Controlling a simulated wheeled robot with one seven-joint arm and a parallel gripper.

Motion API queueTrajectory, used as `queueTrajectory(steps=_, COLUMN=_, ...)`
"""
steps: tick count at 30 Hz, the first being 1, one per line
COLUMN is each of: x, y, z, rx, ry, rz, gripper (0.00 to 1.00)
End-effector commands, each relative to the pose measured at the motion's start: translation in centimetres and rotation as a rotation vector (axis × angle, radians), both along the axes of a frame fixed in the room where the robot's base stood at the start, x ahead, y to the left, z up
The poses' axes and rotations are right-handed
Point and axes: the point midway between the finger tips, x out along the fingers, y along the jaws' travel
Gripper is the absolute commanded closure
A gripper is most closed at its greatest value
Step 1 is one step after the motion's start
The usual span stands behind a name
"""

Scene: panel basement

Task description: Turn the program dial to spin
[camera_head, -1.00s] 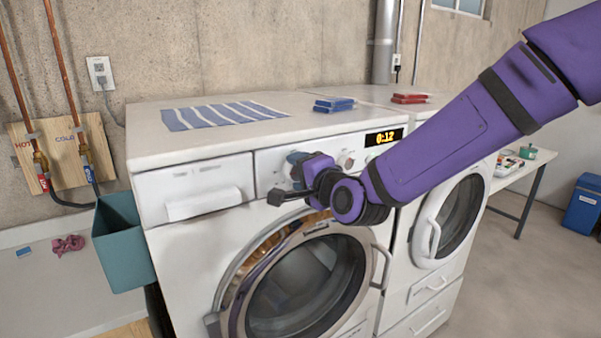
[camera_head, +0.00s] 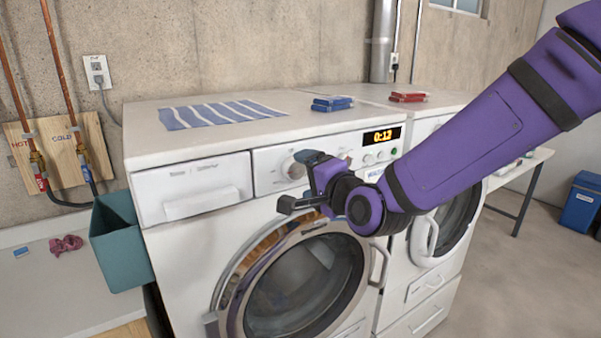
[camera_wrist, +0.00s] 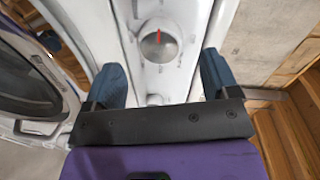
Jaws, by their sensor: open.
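The washing machine's program dial (camera_wrist: 159,45) is a round silver-grey knob with a red pointer line, on the white control panel. In the wrist view the pointer stands near the top of the knob; the printed labels around it are too small to read. In the head view the dial (camera_head: 294,168) shows on the panel just left of my gripper (camera_head: 297,178). My gripper's blue fingers (camera_wrist: 162,85) are spread wide and empty. The dial lies between and beyond them, and they appear apart from it. The orange display (camera_head: 383,136) appears to read 0:12 or 0:13.
The detergent drawer (camera_head: 194,187) is left of the dial. The round door (camera_head: 295,275) with its handle lies below. A striped cloth (camera_head: 218,113) and blue boxes (camera_head: 332,104) lie on top. A teal bin (camera_head: 120,240) hangs at the left side.

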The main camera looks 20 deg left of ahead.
Motion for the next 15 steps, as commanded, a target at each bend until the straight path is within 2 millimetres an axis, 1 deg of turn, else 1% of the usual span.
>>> queueTrajectory(steps=1, x=-0.6, y=-0.9, z=0.1, rx=-0.004, ry=-0.004, rz=-0.002, gripper=0.19)
queueTrajectory(steps=6, x=-2.6, y=-3.1, z=0.4, rx=-0.002, ry=-0.003, rz=-0.002, gripper=0.19)
queueTrajectory(steps=10, x=-3.5, y=-4.3, z=0.5, rx=-0.001, ry=-0.002, rz=-0.001, gripper=0.19)
queueTrajectory(steps=15, x=-4.2, y=-5.0, z=0.5, rx=-0.001, ry=-0.001, rz=-0.001, gripper=0.19)
